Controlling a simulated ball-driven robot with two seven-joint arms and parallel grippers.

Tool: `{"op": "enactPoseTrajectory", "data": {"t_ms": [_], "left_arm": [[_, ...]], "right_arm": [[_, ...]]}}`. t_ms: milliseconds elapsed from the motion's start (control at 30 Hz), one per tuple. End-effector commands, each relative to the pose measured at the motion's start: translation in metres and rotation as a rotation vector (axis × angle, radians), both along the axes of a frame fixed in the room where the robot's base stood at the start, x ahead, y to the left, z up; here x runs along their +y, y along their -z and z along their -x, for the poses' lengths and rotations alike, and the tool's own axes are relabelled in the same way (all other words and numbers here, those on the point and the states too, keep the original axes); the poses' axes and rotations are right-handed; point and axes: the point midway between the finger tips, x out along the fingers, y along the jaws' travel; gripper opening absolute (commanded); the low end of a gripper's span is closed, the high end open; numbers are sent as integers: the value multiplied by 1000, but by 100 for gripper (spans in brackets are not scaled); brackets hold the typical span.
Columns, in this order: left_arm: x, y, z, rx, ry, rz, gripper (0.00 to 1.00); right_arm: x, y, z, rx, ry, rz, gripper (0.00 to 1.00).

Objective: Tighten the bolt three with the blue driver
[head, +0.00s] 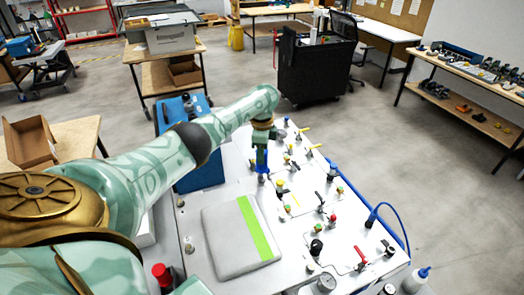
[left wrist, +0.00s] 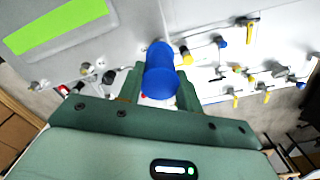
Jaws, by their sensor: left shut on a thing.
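My left gripper (head: 262,150) points down over the far left part of the white panel (head: 298,225). It is shut on the blue driver (head: 262,168), which hangs upright below the fingers. In the left wrist view, the blue driver (left wrist: 160,72) sits between the two green fingers of my left gripper (left wrist: 160,88). The driver's tip is hidden in the wrist view and too small to judge in the head view, so I cannot tell whether it touches a bolt. I cannot pick out bolt three. My right gripper is not in view.
Several valves and fittings with coloured handles stand on the panel. A grey cover with a green stripe (head: 259,231) lies near its left side. A blue box (head: 196,180) stands behind my left arm. A blue hose (head: 400,220) curves at the right edge.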

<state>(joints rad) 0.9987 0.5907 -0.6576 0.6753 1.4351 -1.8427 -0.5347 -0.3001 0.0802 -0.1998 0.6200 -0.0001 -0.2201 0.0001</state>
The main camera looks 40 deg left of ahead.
Motion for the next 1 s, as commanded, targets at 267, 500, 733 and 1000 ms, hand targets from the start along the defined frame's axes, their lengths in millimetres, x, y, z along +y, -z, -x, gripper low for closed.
{"op": "enactPoseTrajectory", "data": {"t_ms": [267,500,733,1000], "left_arm": [[1,-24,-3,-9,0,-2,0],[1,-36,-2,-8,0,-1,0],[1,-48,-2,-7,0,-1,0],[1,-58,-2,-5,0,-1,0]], "right_arm": [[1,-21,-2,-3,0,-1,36],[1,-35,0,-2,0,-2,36],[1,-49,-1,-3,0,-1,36],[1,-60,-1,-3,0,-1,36]]}}
